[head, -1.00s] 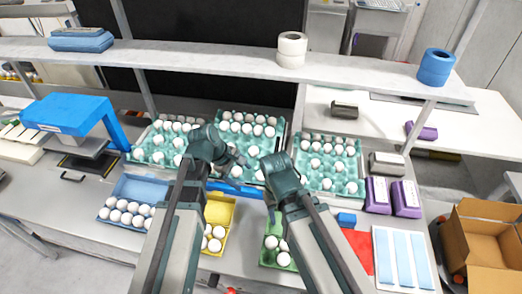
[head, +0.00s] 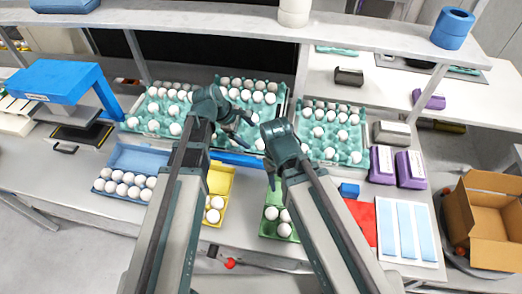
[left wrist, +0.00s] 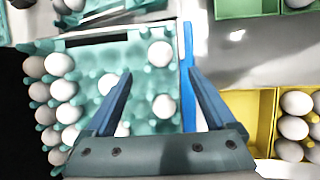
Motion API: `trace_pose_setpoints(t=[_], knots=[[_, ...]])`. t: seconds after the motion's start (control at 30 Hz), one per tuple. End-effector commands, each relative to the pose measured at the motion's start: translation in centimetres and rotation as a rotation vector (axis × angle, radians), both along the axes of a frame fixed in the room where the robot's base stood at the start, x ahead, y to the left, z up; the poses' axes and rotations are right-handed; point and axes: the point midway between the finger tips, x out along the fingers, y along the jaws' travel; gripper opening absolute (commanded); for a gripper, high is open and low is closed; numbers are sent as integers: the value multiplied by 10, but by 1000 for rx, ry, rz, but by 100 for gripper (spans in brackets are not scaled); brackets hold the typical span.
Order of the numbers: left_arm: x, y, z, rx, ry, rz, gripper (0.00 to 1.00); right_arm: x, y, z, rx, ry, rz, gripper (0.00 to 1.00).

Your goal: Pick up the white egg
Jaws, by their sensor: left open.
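Many white eggs sit in teal egg trays at the back of the table: a left tray (head: 133,124), a middle tray (head: 284,92) and a right tray (head: 366,150). My left gripper (head: 242,128) is over the front of the middle tray, open and empty. In the left wrist view the open left gripper (left wrist: 157,76) points over a teal tray, with one white egg (left wrist: 160,54) beyond the fingertips and another (left wrist: 163,107) between the fingers. The frames do not single out one egg. My right gripper (head: 271,180) points down near the green carton; its jaw opening is unclear.
White eggs also lie in a blue carton (head: 140,157), a yellow carton (head: 219,180) and a green carton (head: 272,212) in front. A blue stand (head: 60,80) is at left. A shelf (head: 200,25) spans the back. Purple boxes (head: 382,165) stand at right.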

Motion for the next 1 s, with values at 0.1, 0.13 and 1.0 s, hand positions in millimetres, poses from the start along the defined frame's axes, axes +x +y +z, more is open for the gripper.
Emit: trace_pose_setpoints(t=[0.1,0.13,1.0], knots=[[4,-8,-19,1,0,-1,90,0,0,-20,0,0,-1,50],[4,-9,-21,1,0,-1,90,0,0,-21,0,0,-1,50],[13,-39,-63,-1,0,0,90,0,0,-63,0,0,-2,50]])
